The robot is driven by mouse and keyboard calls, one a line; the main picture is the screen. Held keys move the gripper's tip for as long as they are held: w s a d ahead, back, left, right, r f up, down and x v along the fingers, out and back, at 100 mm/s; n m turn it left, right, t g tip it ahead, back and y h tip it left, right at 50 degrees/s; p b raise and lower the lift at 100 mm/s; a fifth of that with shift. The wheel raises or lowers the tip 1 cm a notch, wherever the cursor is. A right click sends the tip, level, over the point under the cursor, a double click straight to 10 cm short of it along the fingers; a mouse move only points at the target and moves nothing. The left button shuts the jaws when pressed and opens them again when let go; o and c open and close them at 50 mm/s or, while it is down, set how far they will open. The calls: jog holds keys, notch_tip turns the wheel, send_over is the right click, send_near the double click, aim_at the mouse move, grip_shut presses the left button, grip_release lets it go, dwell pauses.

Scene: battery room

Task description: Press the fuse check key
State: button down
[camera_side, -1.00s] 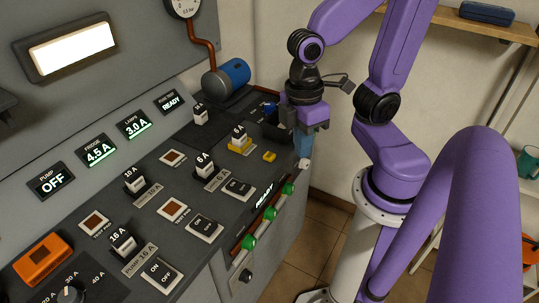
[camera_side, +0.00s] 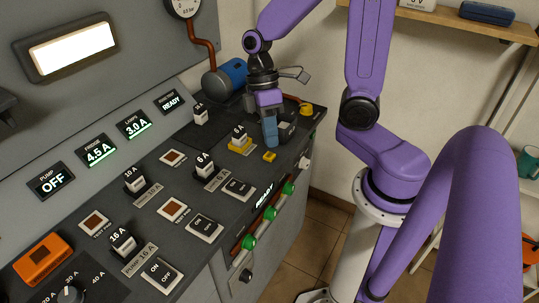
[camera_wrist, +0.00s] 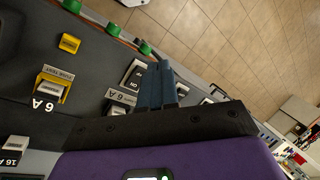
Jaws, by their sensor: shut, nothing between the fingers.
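A small yellow key (camera_side: 269,156), which I take for the fuse check key, lies on the dark panel top near its front edge; it also shows in the wrist view (camera_wrist: 69,43). Beside it is the yellow fuse test holder (camera_side: 240,147) with a 6 A fuse (camera_side: 239,133) in it; the holder shows in the wrist view (camera_wrist: 52,84). My gripper (camera_side: 270,143) is shut and empty, blue fingers pointing down. In the side view its tips appear just behind the key. In the wrist view the fingers (camera_wrist: 158,82) are clearly apart from it.
Other fuses, such as a 6 A one (camera_side: 204,165), and an ON switch (camera_side: 238,189) stand nearby. Green knobs (camera_side: 268,213) line the front edge.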

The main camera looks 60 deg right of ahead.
jog(key=shift+w+d+f+m+y, duration=0.6)
jog(key=shift+w+d+y, duration=0.5)
jog(key=shift+w, duration=0.7)
jog(key=m+t+y, duration=0.4)
jog(key=t, duration=0.3)
send_over(272, 154)
jog(key=shift+d+f, duration=0.1)
jog(key=shift+f, duration=1.15)
jog(key=shift+w, duration=0.1)
jog(key=shift+f, duration=0.15)
jog(key=shift+f, duration=4.25)
jog(key=shift+f, duration=0.2)
jog(key=shift+f, duration=0.3)
